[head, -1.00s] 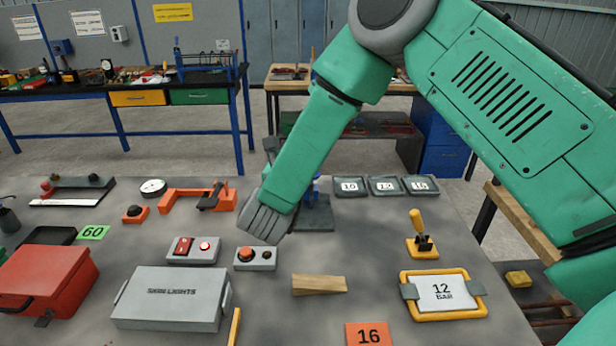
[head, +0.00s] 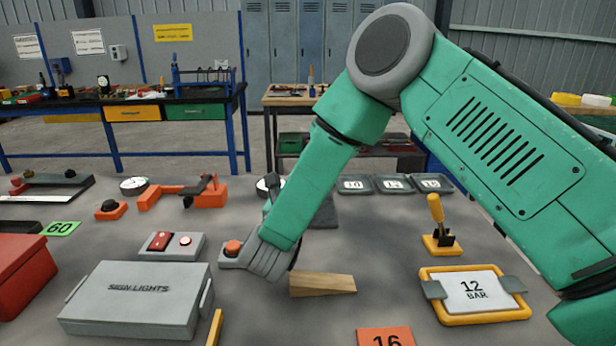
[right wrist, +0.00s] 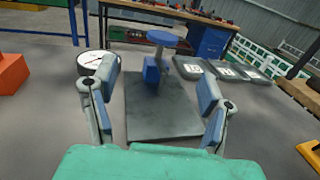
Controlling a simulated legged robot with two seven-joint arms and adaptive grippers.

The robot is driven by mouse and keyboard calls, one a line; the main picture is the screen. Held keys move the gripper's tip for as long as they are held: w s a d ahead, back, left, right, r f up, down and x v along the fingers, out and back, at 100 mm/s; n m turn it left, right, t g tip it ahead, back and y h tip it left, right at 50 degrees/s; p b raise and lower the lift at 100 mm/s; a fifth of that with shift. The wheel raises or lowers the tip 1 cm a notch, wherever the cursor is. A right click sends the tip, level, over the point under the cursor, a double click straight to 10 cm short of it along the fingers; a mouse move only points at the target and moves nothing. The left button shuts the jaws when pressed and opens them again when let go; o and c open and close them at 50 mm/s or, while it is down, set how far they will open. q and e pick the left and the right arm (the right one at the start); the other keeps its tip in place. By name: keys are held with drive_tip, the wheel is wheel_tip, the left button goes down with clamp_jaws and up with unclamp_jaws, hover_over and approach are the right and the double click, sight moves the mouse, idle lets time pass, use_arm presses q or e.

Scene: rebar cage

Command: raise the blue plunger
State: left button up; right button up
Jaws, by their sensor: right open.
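The blue plunger (right wrist: 163,38) shows in the right wrist view as a round blue cap on a post, with a blue block at its side. It stands upright on a grey base plate (right wrist: 155,122). My right gripper (right wrist: 158,88) is open, with one finger on each side of the picture and the plunger beyond and between them, apart from both. Nothing is between the fingers. In the head view my right arm hides the plunger, and only part of its base plate (head: 325,213) shows. My left gripper is not in view.
A white dial gauge (right wrist: 97,60) stands just left of the plunger. Several grey labelled trays (head: 393,184) lie to its right. A button box (head: 233,253) is partly behind my wrist, near a wooden wedge (head: 322,284). A yellow-handled lever (head: 437,220) stands at right.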

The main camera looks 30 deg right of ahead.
drive_tip(key=x, duration=1.3)
drive_tip(key=shift+w+d+f+p, duration=0.1)
drive_tip(key=shift+w+d+p, duration=0.1)
drive_tip(key=shift+d+p, duration=0.15)
drive_tip(key=shift+d, duration=0.2)
